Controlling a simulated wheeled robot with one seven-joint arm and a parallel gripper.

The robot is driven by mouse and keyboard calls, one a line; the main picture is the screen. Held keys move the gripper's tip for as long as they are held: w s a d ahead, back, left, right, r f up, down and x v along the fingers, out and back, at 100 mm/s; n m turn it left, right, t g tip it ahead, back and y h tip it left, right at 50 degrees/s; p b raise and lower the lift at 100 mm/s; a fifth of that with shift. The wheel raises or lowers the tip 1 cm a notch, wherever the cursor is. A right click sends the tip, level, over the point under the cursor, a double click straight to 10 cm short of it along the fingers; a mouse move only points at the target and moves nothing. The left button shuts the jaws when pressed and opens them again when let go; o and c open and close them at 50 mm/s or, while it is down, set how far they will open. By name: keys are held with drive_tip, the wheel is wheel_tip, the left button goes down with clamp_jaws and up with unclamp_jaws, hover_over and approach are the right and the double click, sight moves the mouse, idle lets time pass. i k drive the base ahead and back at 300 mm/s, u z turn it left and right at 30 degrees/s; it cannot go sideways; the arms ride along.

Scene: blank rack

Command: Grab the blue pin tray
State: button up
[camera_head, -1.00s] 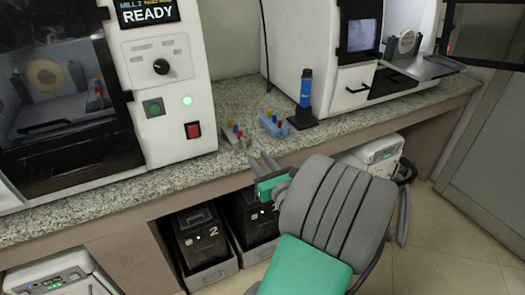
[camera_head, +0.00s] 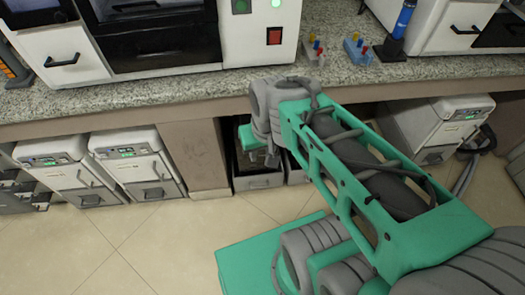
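The blue pin tray (camera_head: 358,52) stands on the speckled counter near its front edge, with a few coloured pins in it, red and yellow among them. A similar grey pin tray (camera_head: 311,54) stands just left of it. My arm reaches from the lower right to the counter's front edge. The green hand of my gripper (camera_head: 245,146) shows below the counter edge, left of and lower than the blue tray and apart from it. Its fingers cannot be made out clearly, so I cannot tell their opening.
A blue upright tube on a black stand (camera_head: 399,27) is right of the blue tray. White machines (camera_head: 260,35) flank the trays on the counter (camera_head: 150,95). Bins and white units (camera_head: 137,163) fill the space below. Tiled floor (camera_head: 150,240) is free in front.

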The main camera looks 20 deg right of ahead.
sight(354, 54)
drive_tip(key=z, duration=1.25)
